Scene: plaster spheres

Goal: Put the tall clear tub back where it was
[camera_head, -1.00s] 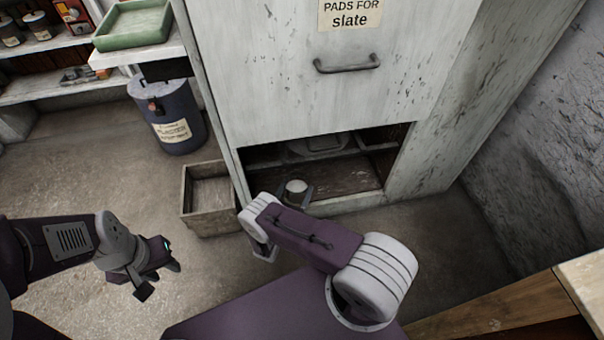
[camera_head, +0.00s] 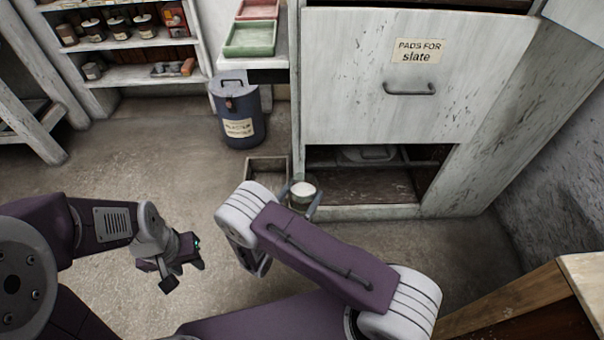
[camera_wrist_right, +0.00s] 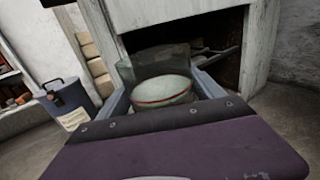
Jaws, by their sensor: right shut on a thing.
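The clear tub (camera_head: 302,195) is held in my right gripper (camera_head: 303,190), in front of the cabinet's low opening. In the right wrist view the tub (camera_wrist_right: 160,88) shows a pale lid-like top with a reddish rim, between the two fingers of the gripper (camera_wrist_right: 165,95). Much of its body is hidden by my wrist and arm. My left gripper (camera_head: 182,268) hangs over the floor at the left, away from the tub. Its fingers look apart with nothing between them.
The cabinet's low opening (camera_head: 370,185) holds a grey lidded thing (camera_head: 365,154). Its front (camera_head: 420,80) reads "PADS FOR slate". A wooden crate (camera_head: 266,168) and a blue plaster bin (camera_head: 238,112) stand left of it. Shelves (camera_head: 130,73) with several jars are further back. The left floor is clear.

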